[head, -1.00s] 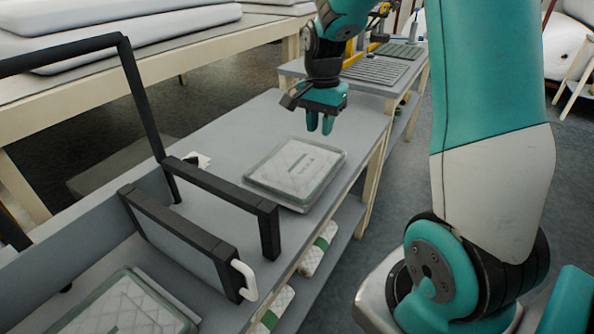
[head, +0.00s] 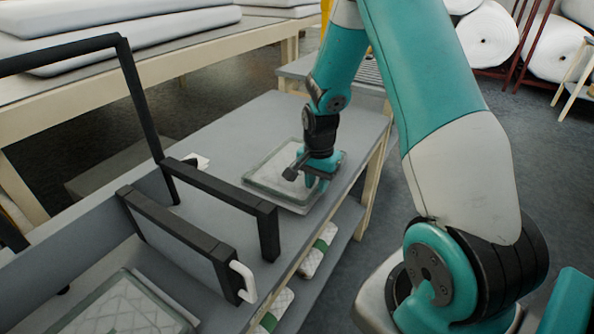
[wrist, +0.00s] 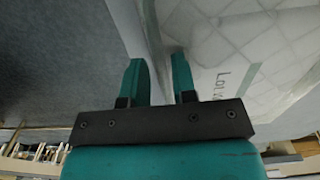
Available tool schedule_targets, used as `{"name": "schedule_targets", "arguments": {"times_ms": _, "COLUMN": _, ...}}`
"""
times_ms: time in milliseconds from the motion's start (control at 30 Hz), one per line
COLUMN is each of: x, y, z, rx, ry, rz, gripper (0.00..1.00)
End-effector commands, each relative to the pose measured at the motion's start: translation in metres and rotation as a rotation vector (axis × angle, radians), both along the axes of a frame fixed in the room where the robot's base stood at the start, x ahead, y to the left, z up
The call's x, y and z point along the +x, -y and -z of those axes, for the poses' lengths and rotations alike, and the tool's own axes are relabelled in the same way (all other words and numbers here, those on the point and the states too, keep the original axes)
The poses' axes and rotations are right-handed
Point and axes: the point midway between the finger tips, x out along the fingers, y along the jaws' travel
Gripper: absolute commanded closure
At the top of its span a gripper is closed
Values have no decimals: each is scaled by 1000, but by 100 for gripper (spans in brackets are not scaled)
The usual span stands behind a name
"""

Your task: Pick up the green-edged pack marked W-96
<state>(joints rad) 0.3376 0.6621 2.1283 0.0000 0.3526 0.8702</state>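A flat, clear-wrapped white quilted pack with a greenish edge (head: 268,172) lies on the grey table (head: 228,135). My gripper (head: 316,186) is down at its right edge and hides part of it. In the wrist view the quilted pack (wrist: 235,45) fills the upper right, with a green line and partly cut-off dark lettering; I cannot read W-96. The two teal fingers (wrist: 160,72) are apart, one each side of the pack's pale edge, with a gap showing between them. A similar pack (head: 125,305) lies at the lower left, its marking unreadable.
A black frame (head: 225,190) and a panel with a white handle (head: 243,282) stand left and in front of the pack. Bare table shows behind the pack.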

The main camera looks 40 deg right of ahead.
Motion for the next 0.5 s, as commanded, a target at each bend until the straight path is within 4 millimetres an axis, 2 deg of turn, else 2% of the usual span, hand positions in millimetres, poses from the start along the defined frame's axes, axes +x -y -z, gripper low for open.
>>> {"name": "schedule_targets", "arguments": {"times_ms": 100, "x": 0, "y": 0, "z": 8, "rx": 0, "ry": 1, "rz": 0, "gripper": 74}}
{"name": "schedule_targets", "arguments": {"times_ms": 300, "x": 0, "y": 0, "z": 8, "rx": -1, "ry": 1, "rz": 0, "gripper": 74}}
{"name": "schedule_targets", "arguments": {"times_ms": 433, "x": 0, "y": 0, "z": 8, "rx": -1, "ry": 1, "rz": 0, "gripper": 100}}
{"name": "schedule_targets", "arguments": {"times_ms": 500, "x": 0, "y": 0, "z": 8, "rx": -1, "ry": 1, "rz": 0, "gripper": 100}}
